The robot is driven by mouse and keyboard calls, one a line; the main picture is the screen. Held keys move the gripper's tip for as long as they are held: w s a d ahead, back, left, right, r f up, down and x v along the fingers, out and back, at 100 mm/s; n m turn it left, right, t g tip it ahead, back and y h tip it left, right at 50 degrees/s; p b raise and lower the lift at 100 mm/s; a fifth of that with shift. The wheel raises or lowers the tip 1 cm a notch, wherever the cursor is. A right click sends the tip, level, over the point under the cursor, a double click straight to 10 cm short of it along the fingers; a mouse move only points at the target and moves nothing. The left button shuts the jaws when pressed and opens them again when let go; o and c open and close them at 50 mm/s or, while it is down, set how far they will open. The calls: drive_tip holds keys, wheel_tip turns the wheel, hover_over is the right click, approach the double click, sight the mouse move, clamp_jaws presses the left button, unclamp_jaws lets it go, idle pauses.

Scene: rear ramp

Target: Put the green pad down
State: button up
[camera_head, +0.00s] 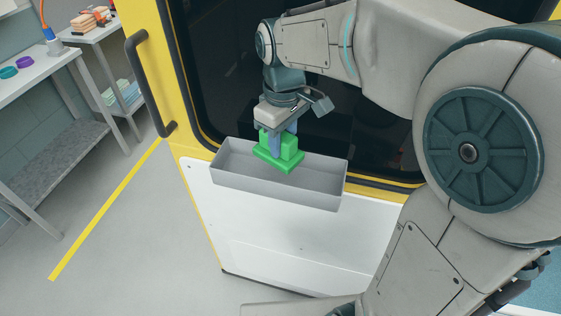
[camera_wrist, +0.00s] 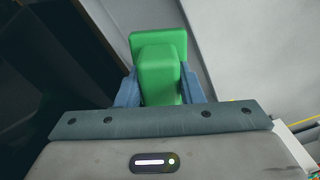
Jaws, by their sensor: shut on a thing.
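The green pad (camera_head: 281,160) is a flat green plate with a raised block on top. My gripper (camera_head: 284,142) is shut on the raised block and points down. The pad is over the opening of a grey tray (camera_head: 222,176) fixed to the yellow and white door; I cannot tell whether it touches the tray's floor. In the wrist view the pad (camera_wrist: 158,62) sits between the two blue fingers, its plate beyond the block.
A black handle (camera_head: 150,85) stands out from the yellow door frame left of the tray. A grey workbench (camera_head: 40,78) with coloured rings (camera_head: 25,61) is at far left. A shelf with orange blocks (camera_head: 92,20) is behind it. The floor by the yellow line (camera_head: 105,212) is clear.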

drive_tip(key=f, duration=0.2)
drive_tip(key=shift+s+f, duration=0.25)
drive_tip(key=shift+f, duration=0.15)
drive_tip(key=shift+f+p, duration=0.4)
drive_tip(key=shift+f, duration=1.8)
drive_tip(key=shift+f, duration=0.2)
drive_tip(key=o, duration=1)
drive_tip(key=shift+o, duration=0.2)
drive_tip(key=shift+r, duration=0.1)
